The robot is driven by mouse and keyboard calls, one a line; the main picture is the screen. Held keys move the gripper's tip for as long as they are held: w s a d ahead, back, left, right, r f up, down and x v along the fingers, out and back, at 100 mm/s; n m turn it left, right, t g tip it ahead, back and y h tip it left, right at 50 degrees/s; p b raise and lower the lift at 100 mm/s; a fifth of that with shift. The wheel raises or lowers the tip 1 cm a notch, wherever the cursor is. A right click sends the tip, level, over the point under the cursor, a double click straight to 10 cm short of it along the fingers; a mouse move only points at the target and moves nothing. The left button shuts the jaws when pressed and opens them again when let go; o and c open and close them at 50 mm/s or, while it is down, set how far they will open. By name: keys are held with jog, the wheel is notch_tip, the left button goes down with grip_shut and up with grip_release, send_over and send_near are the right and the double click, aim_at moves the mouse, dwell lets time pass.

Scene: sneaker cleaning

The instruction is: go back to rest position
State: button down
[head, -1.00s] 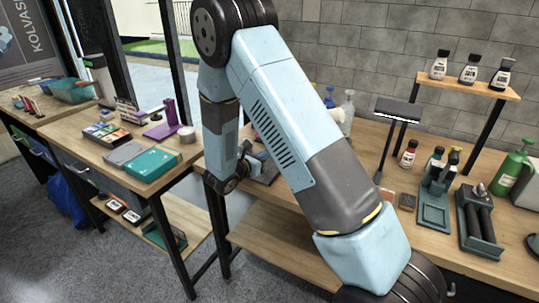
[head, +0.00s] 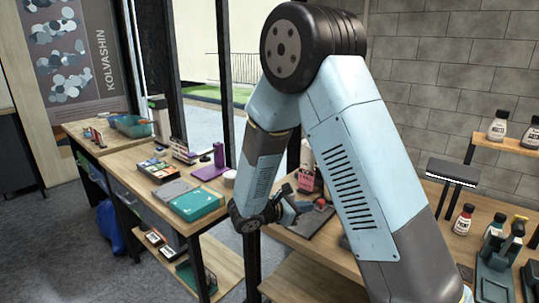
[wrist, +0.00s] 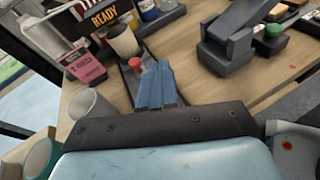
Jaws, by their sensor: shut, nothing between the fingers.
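My gripper (head: 291,207) is at the end of my pale blue arm, near the left end of the right-hand workbench (head: 290,242) in the head view. In the wrist view my gripper's blue fingers (wrist: 158,88) are together with nothing between them. They point over a dark tray (wrist: 128,80) with a red knob (wrist: 134,63) close by. I cannot tell whether the fingers touch the tray. My arm hides part of the bench in the head view.
A left bench holds a teal box (head: 197,203) and a purple stand (head: 212,165). A black lamp-like stand (head: 452,172) and bottles (head: 463,219) are to the right. The wrist view shows a pink box (wrist: 83,66), a pale cup (wrist: 90,107) and a dark holder (wrist: 230,40).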

jog(key=s+d+r+m+g+y, duration=0.5)
jog(key=s+d+r+m+g, duration=0.2)
jog(key=s+d+r+m, duration=0.55)
jog(key=s+r+m+t+y, duration=0.2)
jog(key=s+r+m+y, duration=0.2)
jog(key=s, duration=0.3)
jog(key=s+a+r+m+t+y, duration=0.1)
jog(key=s+r+m+t+y, duration=0.2)
jog(key=s, duration=0.4)
jog(key=r+m+y, duration=0.1)
jog(key=r+m, duration=0.1)
jog(key=shift+a+m, duration=0.2)
jog(key=shift+m, duration=0.15)
